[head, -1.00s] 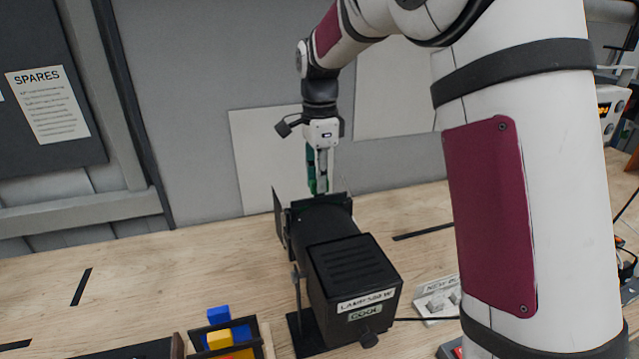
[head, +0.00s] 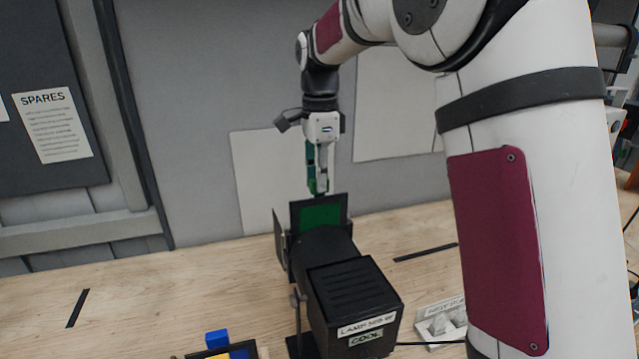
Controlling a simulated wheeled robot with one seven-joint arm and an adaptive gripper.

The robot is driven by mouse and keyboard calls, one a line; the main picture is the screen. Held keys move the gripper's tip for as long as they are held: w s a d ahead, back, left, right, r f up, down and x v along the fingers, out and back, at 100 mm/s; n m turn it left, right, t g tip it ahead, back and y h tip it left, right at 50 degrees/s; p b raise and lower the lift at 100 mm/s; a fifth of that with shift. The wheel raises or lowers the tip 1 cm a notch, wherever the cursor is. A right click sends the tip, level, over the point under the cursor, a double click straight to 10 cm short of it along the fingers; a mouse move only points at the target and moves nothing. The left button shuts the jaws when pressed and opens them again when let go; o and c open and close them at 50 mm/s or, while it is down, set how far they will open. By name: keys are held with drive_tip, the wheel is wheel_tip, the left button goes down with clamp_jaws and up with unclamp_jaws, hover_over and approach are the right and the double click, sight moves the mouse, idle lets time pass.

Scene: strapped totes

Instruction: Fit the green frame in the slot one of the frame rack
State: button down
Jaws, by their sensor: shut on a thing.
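The green frame (head: 320,215), a green pane with a dark border, stands upright at the far end of the black lamp (head: 353,290). My gripper (head: 318,188) points down and is shut on its top edge. The pane's lower part is hidden behind the lamp body, so I cannot tell whether it is clear of the lamp's holder. A dark flap (head: 280,240) stands at the left of the lamp's far end. I cannot make out the frame rack or its slot one.
A box with blue and yellow blocks (head: 217,340) is at the lower left. A white labelled tray (head: 440,318) and a cable lie right of the lamp. Black tape strips mark the wooden bench (head: 150,290). Its left part is mostly clear.

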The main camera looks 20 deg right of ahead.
drive_tip(key=shift+r, duration=3.5)
drive_tip(key=shift+s, duration=0.1)
